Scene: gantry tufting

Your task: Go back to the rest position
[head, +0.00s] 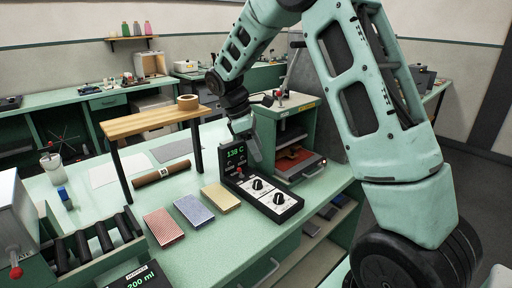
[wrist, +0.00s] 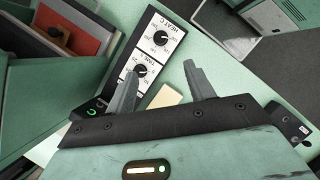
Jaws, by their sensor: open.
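My arm arches over the green bench (head: 240,230) from the right. My gripper (head: 250,150) points down just above and behind the control box (head: 265,195), which has a green "138 C" display and two knobs. In the wrist view my gripper (wrist: 164,66) has its two grey fingers apart, with nothing held between them. The control box (wrist: 150,60) with its knobs lies beyond the fingers there, and its display end is partly hidden by the left finger. In the head view I cannot tell whether the fingertips touch the box.
A green press (head: 293,130) stands right behind the box. Red, blue and yellow blocks (head: 192,209) lie left of it. A wooden shelf (head: 150,122) carries a tape roll (head: 187,102); a brown roll (head: 159,175) lies below. A roller tray (head: 95,240) is at front left.

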